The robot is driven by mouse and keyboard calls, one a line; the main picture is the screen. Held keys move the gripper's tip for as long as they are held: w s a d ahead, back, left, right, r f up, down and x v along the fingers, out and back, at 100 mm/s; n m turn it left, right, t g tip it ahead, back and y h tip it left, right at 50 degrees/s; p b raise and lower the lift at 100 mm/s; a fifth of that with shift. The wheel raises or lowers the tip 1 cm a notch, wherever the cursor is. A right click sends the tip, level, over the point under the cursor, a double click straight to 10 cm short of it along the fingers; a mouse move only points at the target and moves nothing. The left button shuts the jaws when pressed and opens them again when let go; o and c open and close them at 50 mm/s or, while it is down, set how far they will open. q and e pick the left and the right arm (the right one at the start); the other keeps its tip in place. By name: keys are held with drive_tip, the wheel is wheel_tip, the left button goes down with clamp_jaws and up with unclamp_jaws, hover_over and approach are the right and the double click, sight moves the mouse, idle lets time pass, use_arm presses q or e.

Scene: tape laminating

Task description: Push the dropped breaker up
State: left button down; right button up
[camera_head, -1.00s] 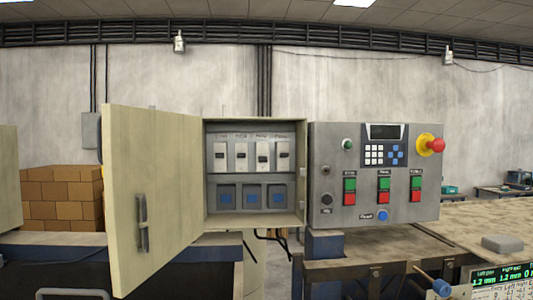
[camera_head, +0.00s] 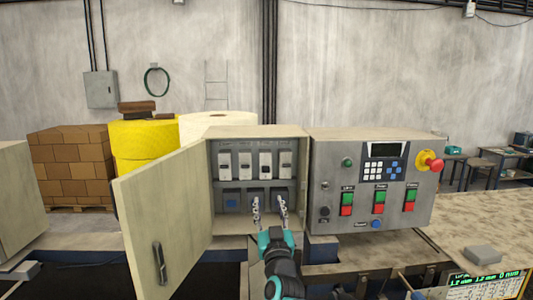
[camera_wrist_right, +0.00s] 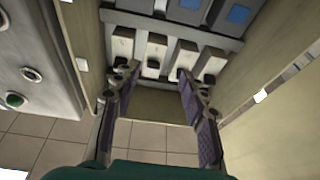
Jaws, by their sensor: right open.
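The open grey breaker box (camera_head: 306,170) holds a row of white breakers with dark levers. They include the second breaker from left (camera_head: 245,165), the third (camera_head: 265,165) and the rightmost (camera_head: 285,163). I cannot tell from the levers which one is dropped. My right gripper (camera_head: 268,203) is open and empty, its two fingers pointing up in front of the lower row. In the right wrist view, which is upside down, the fingertips (camera_wrist_right: 158,70) straddle the second breaker from the left (camera_wrist_right: 152,52), near its lever; contact is unclear. My left gripper is out of view.
The box door (camera_head: 165,215) stands open to the left. Blue-faced switches (camera_head: 231,201) sit below the breakers, partly hidden by my fingers. A control panel (camera_head: 335,215) with buttons and a red emergency knob (camera_head: 434,165) adjoins the box on the right.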

sight(266, 172)
drive_tip(key=shift+m+t+h, duration=0.4)
drive_tip(key=shift+h, duration=0.2)
drive_tip(key=p+x, duration=0.1)
drive_tip(key=x, duration=0.2)
drive_tip(key=r+p+x, duration=0.1)
drive_tip(key=x, duration=0.2)
drive_tip(key=r+p+x, duration=0.1)
drive_tip(key=x, duration=0.3)
drive_tip(key=shift+s, duration=0.5)
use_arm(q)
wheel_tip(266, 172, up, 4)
use_arm(e)
clamp_jaws()
